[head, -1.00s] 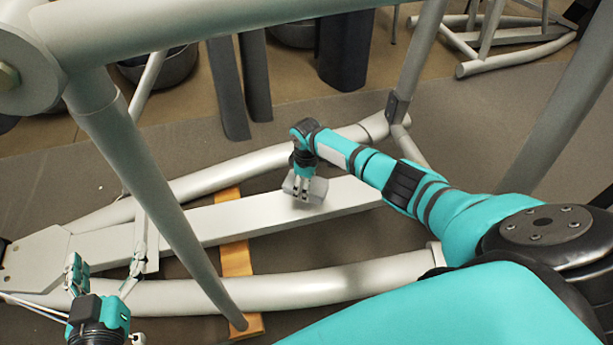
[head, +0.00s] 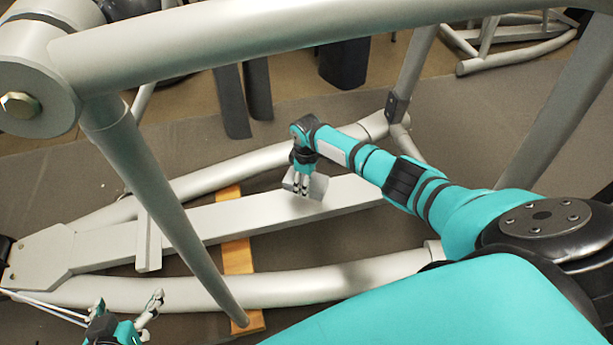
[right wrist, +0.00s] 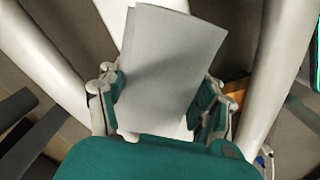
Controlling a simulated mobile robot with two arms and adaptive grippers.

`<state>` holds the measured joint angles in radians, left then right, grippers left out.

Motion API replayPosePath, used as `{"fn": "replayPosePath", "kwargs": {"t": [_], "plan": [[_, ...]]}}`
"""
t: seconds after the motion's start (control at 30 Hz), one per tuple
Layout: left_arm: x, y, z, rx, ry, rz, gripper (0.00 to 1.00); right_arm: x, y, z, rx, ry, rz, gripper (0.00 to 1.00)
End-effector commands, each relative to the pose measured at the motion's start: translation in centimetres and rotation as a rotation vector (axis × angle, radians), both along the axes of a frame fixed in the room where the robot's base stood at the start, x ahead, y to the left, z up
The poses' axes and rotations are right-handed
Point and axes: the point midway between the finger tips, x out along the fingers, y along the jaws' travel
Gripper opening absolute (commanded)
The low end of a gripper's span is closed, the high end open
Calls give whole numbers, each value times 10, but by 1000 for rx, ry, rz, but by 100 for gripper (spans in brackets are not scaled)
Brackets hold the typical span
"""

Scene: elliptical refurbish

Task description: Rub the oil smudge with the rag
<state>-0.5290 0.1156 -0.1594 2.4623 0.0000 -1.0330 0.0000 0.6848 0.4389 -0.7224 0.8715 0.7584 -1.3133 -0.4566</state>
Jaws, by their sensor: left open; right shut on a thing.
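My right gripper (head: 303,188) is shut on the grey rag (head: 319,186), over the flat middle beam (head: 255,216) of the machine frame. In the right wrist view the rag (right wrist: 172,65) appears as a folded grey sheet between the two fingers and covers much of the pale beam behind it. From the head view I cannot tell whether the rag touches the beam. I cannot clearly make out the oil smudge; the rag and gripper hide part of the beam. My left gripper (head: 128,309) is open and empty at the lower left, near the front tube.
A thick upper tube (head: 300,35) and a slanted post (head: 150,195) stand close to me. A curved front tube (head: 330,282) and back tube (head: 230,175) flank the beam. A wooden strip (head: 238,258) lies under the beam. Dark floor (head: 480,130) is open at right.

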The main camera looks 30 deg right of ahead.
Motion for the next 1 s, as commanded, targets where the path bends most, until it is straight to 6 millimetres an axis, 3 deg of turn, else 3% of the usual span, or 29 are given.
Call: {"fn": "replayPosePath", "kwargs": {"t": [1.0], "plan": [[-82, 28, -40, 96, 449, 35, 83, -2, 2, 17, 1, -1, -2, 39]]}}
